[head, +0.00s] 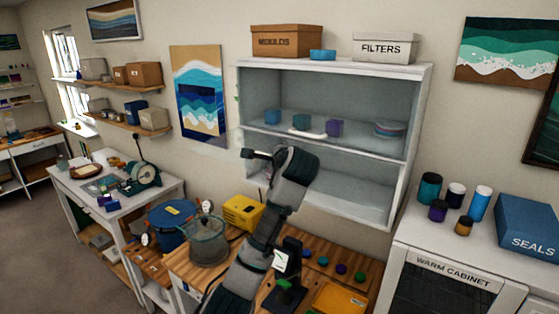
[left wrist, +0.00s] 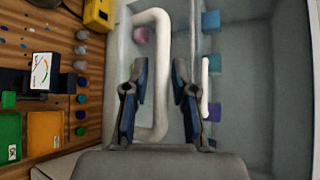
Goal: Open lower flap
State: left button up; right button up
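The wall cabinet (head: 420,130) has an upper and a lower compartment. Its lower flap (head: 350,192) looks like a clear pane over the lower compartment; I cannot tell for certain that it is fully shut. In the left wrist view, a white loop handle (left wrist: 163,45) lies ahead of my left gripper (left wrist: 159,70). The gripper is open, with the handle's long bar seen between its fingers; contact cannot be told. In the head view, my left gripper (head: 257,160) is at the cabinet's lower left, and my arm hides the handle. My right gripper is not in view.
A second white handle (head: 308,132) shows higher on the cabinet, near cubes and a round stack (head: 389,129). Below are a wooden bench with a clear pot (head: 208,245), a yellow box (head: 243,212) and a meter (left wrist: 41,72). A warm cabinet (head: 450,265) stands right.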

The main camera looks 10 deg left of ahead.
pick_arm(q)
jog(key=shift+w+a+f, duration=0.15)
jog(key=shift+a, duration=0.2)
jog(key=shift+s+d+r, duration=0.2)
jog(key=shift+s, duration=0.25)
jog(key=v, duration=1)
jog(key=shift+s, duration=0.25)
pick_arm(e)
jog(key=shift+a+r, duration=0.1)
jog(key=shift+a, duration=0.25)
